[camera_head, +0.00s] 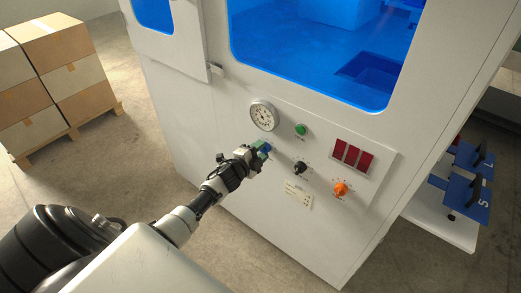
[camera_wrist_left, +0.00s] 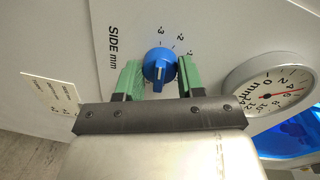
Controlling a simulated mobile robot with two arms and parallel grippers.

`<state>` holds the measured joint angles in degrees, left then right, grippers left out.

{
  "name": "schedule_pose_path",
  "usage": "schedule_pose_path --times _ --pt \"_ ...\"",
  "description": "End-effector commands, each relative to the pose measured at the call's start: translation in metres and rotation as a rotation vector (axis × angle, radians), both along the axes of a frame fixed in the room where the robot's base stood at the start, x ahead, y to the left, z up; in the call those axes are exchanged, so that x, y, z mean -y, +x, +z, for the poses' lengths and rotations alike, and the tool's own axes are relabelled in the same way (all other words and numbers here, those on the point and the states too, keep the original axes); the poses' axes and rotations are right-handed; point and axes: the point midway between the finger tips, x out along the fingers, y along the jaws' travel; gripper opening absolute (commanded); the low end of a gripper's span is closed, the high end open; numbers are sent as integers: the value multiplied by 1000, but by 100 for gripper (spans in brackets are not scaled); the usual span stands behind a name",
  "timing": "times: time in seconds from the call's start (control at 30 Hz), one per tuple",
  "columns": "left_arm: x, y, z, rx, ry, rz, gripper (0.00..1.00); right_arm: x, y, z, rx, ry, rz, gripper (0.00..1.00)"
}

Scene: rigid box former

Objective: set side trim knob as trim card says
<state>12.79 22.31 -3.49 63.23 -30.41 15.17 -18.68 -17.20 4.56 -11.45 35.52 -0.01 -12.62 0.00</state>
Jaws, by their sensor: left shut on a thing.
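The blue side trim knob (camera_wrist_left: 160,66) is on the white panel beside the "SIDE mm" lettering (camera_wrist_left: 112,46) in the left wrist view. A pale mark shows on its lower face; I cannot tell the exact setting. Some scale numbers, including 3 and 2, show above it; others are hidden. My left gripper (camera_wrist_left: 159,76), with green fingers, is shut on this knob. In the head view the left gripper (camera_head: 262,150) is at the panel below the gauge. The trim card (camera_wrist_left: 52,94) is on the panel, also in the head view (camera_head: 298,195), its text too small to read.
A round mm gauge (camera_head: 263,115) sits just above the left gripper. A green button (camera_head: 300,129), a black knob (camera_head: 300,168), an orange knob (camera_head: 341,189) and red displays (camera_head: 352,155) are to its right. Stacked boxes (camera_head: 62,75) stand at the left.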

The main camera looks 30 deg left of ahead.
Motion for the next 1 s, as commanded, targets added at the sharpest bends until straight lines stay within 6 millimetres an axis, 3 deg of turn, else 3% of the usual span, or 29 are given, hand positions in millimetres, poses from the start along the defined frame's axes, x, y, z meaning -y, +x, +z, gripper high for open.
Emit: schedule_pose_path --times 0.37,0.87,0.9,1.0 --pt "-1 0 -1 -13 -144 2 14 0 0 4 0 0 0 0" --pt "-1 0 -1 -14 -163 1 15 0 0 4 1 0 0 0" --pt "0 0 -1 -14 -163 1 41 0 0 4 1 0 0 0" --pt "0 0 -1 -14 -162 1 57 0 0 4 1 0 0 0"
